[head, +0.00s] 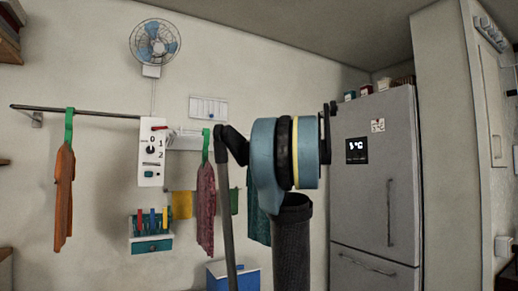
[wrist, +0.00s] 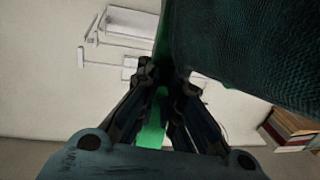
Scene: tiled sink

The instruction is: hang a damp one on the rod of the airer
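My gripper (wrist: 168,80) shows in the wrist view, its fingers closed in on a green hanger (wrist: 152,132). A dark teal cloth (wrist: 250,45) fills the upper right there, close to the camera. In the head view the teal cloth (head: 257,215) hangs partly behind my arm, which hides the gripper. A dark rod (head: 80,112) runs along the wall at left. An orange cloth (head: 64,195) hangs from it on a green hanger (head: 69,128). A maroon cloth (head: 206,205) hangs on another green hanger (head: 206,145); its upper support is unclear.
A white control panel (head: 152,152) with a dial stands out before the wall. Below are a rack of coloured items (head: 151,236) and a blue box (head: 240,278). A yellow cloth (head: 181,205) hangs behind. A grey fridge (head: 375,185) stands at right, a fan (head: 155,42) above.

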